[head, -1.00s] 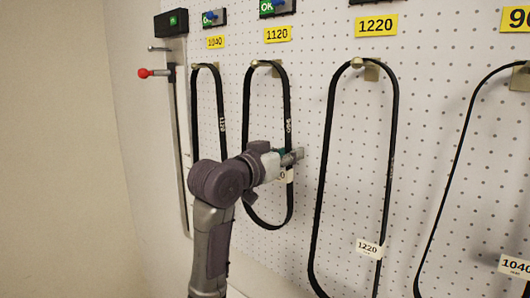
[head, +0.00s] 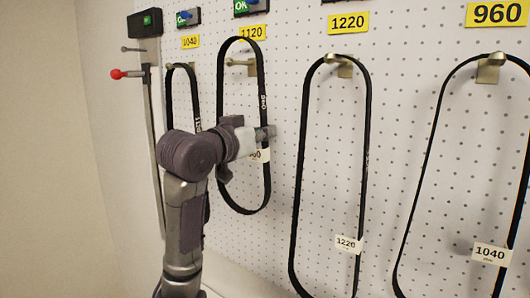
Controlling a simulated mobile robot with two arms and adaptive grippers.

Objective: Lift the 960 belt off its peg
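The 960 belt (head: 221,100) is a narrow black loop below the yellow 1120 label (head: 252,33). Its white tag is partly hidden by my gripper and shows only a final "0"; "960" is printed on the upper right strand. My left gripper (head: 265,134) is shut on the belt's right strand, just above the tag. The loop's top sits clearly above its brass peg (head: 242,63), which shows inside the loop. I cannot tell whether the peg still passes through the loop. My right gripper is out of view.
A 1220 belt (head: 300,170) hangs to the right, and a 1040 belt (head: 430,160) hangs under the 960 label (head: 497,14). Another belt (head: 169,105) hangs at left, near a red-knobbed lever (head: 117,74). The pegboard (head: 275,90) lies close behind.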

